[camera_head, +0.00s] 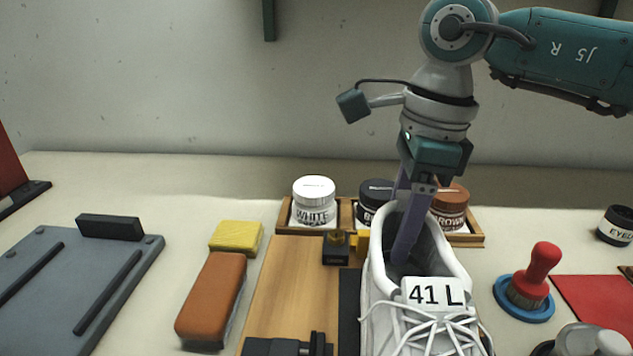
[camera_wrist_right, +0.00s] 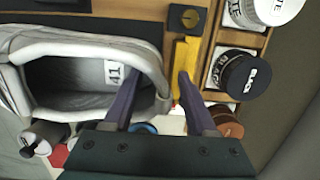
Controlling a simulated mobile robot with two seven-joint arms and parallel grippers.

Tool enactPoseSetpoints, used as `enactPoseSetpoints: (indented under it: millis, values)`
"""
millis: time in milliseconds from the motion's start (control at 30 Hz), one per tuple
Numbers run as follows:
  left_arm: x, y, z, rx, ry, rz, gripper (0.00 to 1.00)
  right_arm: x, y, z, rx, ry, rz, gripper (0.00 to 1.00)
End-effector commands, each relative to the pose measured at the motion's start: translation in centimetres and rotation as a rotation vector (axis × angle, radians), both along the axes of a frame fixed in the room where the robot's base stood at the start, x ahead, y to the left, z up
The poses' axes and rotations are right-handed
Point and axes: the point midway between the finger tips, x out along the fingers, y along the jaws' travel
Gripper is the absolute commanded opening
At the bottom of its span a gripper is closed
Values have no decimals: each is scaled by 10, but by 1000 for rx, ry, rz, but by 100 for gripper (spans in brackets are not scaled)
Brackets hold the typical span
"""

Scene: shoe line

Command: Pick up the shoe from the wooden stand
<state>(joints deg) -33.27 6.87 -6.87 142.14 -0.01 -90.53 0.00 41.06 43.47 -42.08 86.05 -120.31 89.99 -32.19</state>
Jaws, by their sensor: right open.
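A white lace-up shoe (camera_head: 440,310) with a "41 L" tag sits on the wooden stand (camera_head: 295,285), toe towards the camera and heel away. My right gripper (camera_head: 401,232) points down at its heel. One finger reaches into the shoe's opening; the other is behind the heel, partly hidden. The right wrist view shows the shoe's grey-lined opening (camera_wrist_right: 85,40), with the open fingers (camera_wrist_right: 157,80) on either side of the heel rim. Contact with the rim cannot be told. My left gripper is not in view.
Jars stand behind the heel: a white one (camera_head: 314,200), a black one (camera_head: 374,197) and a brown one (camera_head: 450,204), in a wooden rack (camera_head: 297,228). A yellow sponge (camera_head: 236,237) and brown block (camera_head: 211,295) lie left. A red-handled brush (camera_head: 533,275) stands right.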

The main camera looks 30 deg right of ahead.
Motion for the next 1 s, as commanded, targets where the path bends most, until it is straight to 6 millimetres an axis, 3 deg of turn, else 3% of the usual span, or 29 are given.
enactPoseSetpoints:
  millis: [100, 600, 1000]
  values:
    - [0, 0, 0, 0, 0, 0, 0, 0, 0, 0, 0, 0, 0, 56]
    - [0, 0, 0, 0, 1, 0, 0, 0, 0, 1, 1, 1, 0, 0]
    - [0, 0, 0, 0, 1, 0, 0, 0, 0, 1, 0, 0, 0, 0]
